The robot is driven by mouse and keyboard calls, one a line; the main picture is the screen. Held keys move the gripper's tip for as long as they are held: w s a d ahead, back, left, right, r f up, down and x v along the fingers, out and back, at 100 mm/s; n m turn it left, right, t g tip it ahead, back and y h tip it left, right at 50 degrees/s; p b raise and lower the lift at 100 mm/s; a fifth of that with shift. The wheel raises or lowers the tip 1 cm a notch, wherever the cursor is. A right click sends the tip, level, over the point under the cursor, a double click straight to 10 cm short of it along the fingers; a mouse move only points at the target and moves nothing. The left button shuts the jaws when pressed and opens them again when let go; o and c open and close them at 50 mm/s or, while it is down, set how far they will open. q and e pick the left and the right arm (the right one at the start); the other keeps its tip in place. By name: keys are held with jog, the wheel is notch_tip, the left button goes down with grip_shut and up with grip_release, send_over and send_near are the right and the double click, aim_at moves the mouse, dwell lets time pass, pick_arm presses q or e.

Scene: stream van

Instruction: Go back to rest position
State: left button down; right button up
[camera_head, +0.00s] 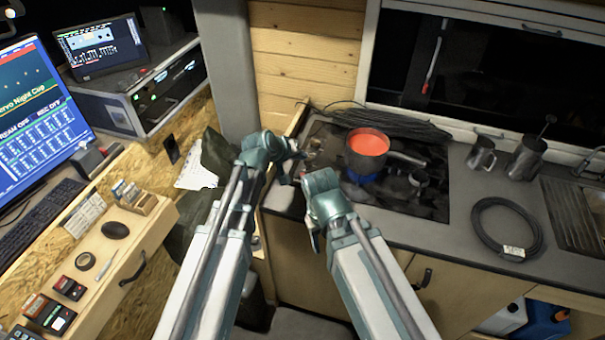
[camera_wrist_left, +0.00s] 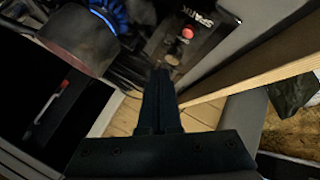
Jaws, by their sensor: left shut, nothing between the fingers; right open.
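My left gripper (camera_head: 299,153) is the higher one in the head view, over the left edge of the stove area. In the left wrist view its dark fingers (camera_wrist_left: 160,98) are together with nothing between them. My right gripper (camera_head: 300,182) is lower, beside the counter's left end; it is open, its fingers small and partly hidden by its own wrist. Both arms reach forward from the bottom of the head view, close together. Neither gripper is seen holding anything.
A pot with red contents (camera_head: 367,146) stands over a blue flame, right of my grippers; it also shows in the left wrist view (camera_wrist_left: 78,38). A wooden edge board (camera_head: 297,119), a cable coil (camera_head: 507,229) and metal mugs (camera_head: 481,155) are near. A desk with a monitor (camera_head: 40,105) stands left.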

pick_arm(q)
jog(key=s+f+m+g, duration=0.1)
jog(key=s, duration=0.3)
jog(key=s+f+m+g+y, duration=0.1)
jog(key=s+f, duration=0.1)
jog(key=s, duration=0.2)
jog(key=s+f+m+g+y, duration=0.1)
jog(key=s+f+g, duration=0.1)
jog(key=s, duration=0.3)
jog(key=shift+s+a, duration=0.1)
jog(key=s+a+m+g+y, duration=0.1)
jog(key=s+a+g+y, duration=0.1)
jog(key=s, duration=0.4)
jog(key=s+a+f+m+g+y, duration=0.1)
jog(key=s+a+y, duration=0.1)
jog(key=s, duration=0.4)
jog(key=shift+s+a+f+m+g+y, duration=0.3)
jog(key=shift+a+g+y, duration=0.1)
jog(key=shift+a, duration=0.3)
